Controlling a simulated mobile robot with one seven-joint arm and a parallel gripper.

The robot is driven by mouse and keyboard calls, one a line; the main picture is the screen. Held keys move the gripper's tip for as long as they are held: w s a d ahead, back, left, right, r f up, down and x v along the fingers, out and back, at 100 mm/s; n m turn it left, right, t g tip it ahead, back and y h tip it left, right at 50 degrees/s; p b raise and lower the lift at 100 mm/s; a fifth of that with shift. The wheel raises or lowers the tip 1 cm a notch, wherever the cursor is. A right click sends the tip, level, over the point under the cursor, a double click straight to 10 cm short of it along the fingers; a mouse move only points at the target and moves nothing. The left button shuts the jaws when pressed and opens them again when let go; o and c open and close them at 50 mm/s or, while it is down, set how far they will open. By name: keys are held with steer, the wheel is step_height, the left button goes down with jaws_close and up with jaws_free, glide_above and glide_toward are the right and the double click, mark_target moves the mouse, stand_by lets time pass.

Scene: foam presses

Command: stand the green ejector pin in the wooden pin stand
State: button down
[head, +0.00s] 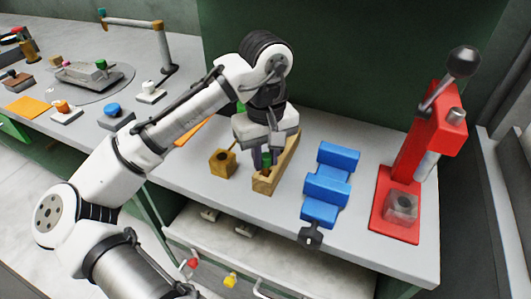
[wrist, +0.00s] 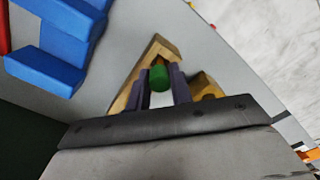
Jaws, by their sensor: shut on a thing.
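My gripper (head: 262,160) is shut on the green ejector pin (head: 267,159), low over a long wooden block (head: 288,160). In the wrist view the green pin (wrist: 159,77) shows between the two dark fingers (wrist: 160,88), with the long block (wrist: 152,50) around and behind it. I cannot tell whether the pin touches that block; its lower part is hidden. A small wooden block with a dark hole in its top (head: 222,163), which looks like the pin stand, stands just left of my gripper. It is partly hidden in the wrist view (wrist: 204,84).
A blue vise (head: 327,186) stands right of the long block, and a red lever press (head: 405,165) farther right. Another green thing (head: 241,107) is partly hidden behind my arm. The grey bench (head: 185,175) is clear left of the small block. An open drawer (head: 240,245) lies below.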

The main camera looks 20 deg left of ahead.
mark_target(265, 156)
steer(key=shift+f+b, duration=0.5)
steer(key=shift+f, duration=0.5)
steer(key=c, duration=1.2)
jaws_free()
steer(key=shift+o, duration=0.2)
step_height(265, 156, up, 14)
steer(key=shift+p, duration=0.45)
steer(key=shift+s+f, duration=0.1)
